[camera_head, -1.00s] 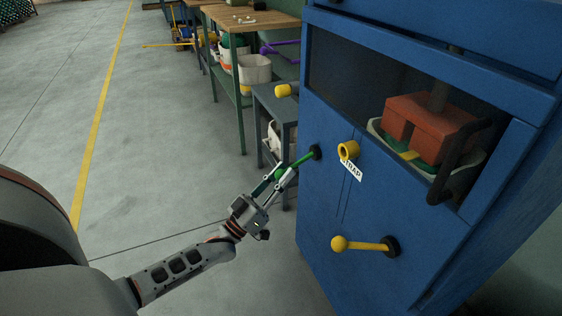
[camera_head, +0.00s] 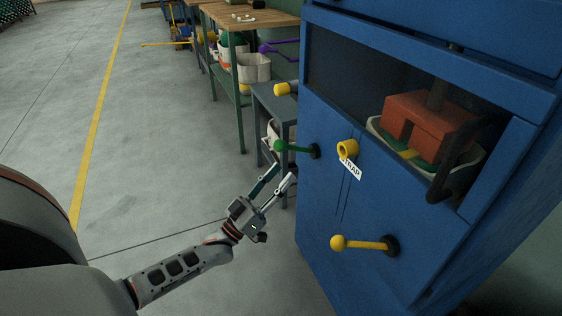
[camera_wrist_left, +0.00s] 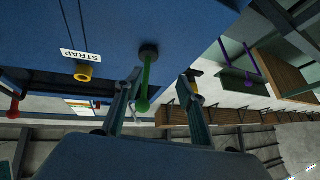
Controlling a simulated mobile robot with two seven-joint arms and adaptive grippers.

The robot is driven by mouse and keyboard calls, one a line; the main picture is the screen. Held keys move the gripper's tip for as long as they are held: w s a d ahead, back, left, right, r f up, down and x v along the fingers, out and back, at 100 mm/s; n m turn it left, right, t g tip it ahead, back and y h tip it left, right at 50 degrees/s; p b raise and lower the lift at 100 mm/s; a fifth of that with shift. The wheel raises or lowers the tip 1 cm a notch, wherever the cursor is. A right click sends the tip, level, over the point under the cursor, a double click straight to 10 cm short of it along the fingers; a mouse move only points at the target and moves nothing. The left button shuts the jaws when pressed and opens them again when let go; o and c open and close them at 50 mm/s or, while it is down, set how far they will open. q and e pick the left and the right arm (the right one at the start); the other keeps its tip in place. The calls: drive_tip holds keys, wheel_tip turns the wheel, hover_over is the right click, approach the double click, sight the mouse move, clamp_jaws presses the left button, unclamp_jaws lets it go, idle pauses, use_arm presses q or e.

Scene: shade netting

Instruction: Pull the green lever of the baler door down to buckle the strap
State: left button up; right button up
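The green lever (camera_head: 296,148) is on the front of the blue baler (camera_head: 325,210), left of the STRAP label (camera_head: 352,170). It points left from its dark pivot, close to level, with its ball end out. My left gripper (camera_head: 284,172) is just below it, fingers apart and empty. In the left wrist view the green lever (camera_wrist_left: 147,78) shows between the spread fingers of my left gripper (camera_wrist_left: 161,76); the head view shows it clear of them. The strap itself cannot be made out. My right gripper is not in view.
A yellow ring-shaped fitting (camera_head: 347,150) sits above the label. A workbench (camera_head: 250,20) stands behind. The floor at left is clear.

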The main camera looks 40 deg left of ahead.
use_arm(q)
drive_tip(key=v, duration=1.1)
